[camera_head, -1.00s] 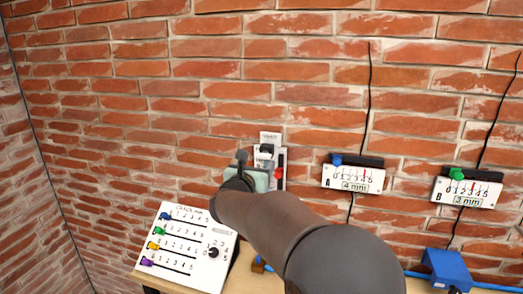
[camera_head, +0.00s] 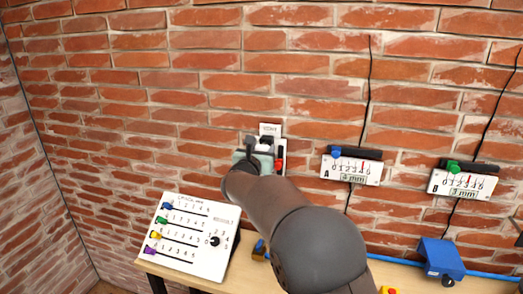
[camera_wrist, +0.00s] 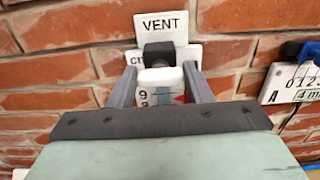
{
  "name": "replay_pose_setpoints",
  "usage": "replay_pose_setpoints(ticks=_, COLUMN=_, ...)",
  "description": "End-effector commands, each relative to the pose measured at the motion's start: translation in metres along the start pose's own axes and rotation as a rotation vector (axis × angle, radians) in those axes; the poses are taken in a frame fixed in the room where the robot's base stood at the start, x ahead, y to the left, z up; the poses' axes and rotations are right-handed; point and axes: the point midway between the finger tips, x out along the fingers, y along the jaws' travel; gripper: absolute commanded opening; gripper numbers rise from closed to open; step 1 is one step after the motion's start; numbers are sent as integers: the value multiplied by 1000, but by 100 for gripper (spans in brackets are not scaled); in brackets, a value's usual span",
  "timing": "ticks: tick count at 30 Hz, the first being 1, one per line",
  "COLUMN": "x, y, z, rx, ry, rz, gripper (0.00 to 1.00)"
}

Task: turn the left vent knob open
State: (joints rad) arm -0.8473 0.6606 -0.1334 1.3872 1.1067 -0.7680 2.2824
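The vent panel is a white plate on the brick wall with a VENT label (camera_wrist: 164,23), partly hidden behind my gripper in the head view. A black knob (camera_wrist: 159,55) sits just below the label; it also shows in the head view (camera_head: 267,141). My gripper (camera_wrist: 160,68) points at the wall, its two grey fingers apart on either side of the knob's line. Whether they touch it cannot be told. A white block with digits (camera_wrist: 160,80) shows between the fingers. A red part (camera_head: 281,163) lies at the panel's lower right, mostly hidden in the wrist view.
A white sloped board with coloured sliders (camera_head: 190,237) stands on the wooden table (camera_head: 205,284) at lower left. Gauge A (camera_head: 351,171) and gauge B (camera_head: 465,184) hang on the wall to the right, with black cables. A blue box (camera_head: 441,257) stands at lower right.

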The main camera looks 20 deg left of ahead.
Motion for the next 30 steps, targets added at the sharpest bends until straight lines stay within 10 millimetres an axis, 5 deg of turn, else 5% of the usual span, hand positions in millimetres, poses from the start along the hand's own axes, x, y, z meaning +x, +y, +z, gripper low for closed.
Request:
replay_pose_setpoints(ticks=11, x=0, y=0, z=-3, rx=-97, ry=0, rz=0, gripper=23)
replay_pose_setpoints(ticks=30, x=0, y=2, z=-2, rx=-666, ry=0, rz=-1, gripper=23)
